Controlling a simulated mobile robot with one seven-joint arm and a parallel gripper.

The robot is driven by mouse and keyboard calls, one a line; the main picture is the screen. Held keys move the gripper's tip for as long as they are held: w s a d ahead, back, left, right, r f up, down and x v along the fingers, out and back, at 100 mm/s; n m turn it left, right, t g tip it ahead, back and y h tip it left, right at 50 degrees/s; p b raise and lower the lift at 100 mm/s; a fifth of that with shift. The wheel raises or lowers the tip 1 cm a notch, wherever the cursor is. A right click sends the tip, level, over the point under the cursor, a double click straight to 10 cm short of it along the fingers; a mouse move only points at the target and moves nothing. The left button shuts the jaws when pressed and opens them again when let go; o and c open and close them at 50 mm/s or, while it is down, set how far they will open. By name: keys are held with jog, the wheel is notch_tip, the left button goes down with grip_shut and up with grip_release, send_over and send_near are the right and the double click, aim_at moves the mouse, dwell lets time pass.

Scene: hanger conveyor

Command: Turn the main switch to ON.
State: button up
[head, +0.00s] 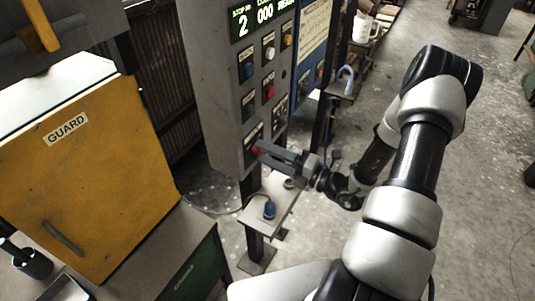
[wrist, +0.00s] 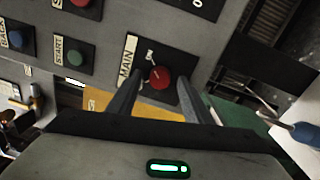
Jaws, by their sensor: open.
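The main switch is a red round knob (wrist: 160,77) on a dark plate marked MAIN, low on the grey control panel. In the head view a little of the red knob (head: 257,150) shows at the fingertips. My gripper (wrist: 159,80) is open, with one finger on each side of the knob in the wrist view. Whether the fingers touch it cannot be told.
The grey control panel (head: 229,100) carries several other buttons, including a green START button (wrist: 76,58) and a blue one (wrist: 15,40). A yellow GUARD door (head: 90,185) stands at left. A small shelf (head: 284,205) with a blue-topped object (head: 269,209) is below my gripper.

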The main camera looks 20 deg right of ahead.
jog(key=r+b+v, duration=0.1)
jog(key=b+v, duration=0.1)
jog(key=v, duration=1.5)
jog(key=shift+f, duration=0.45)
jog(key=shift+s+d, duration=0.1)
jog(key=shift+s, duration=0.05)
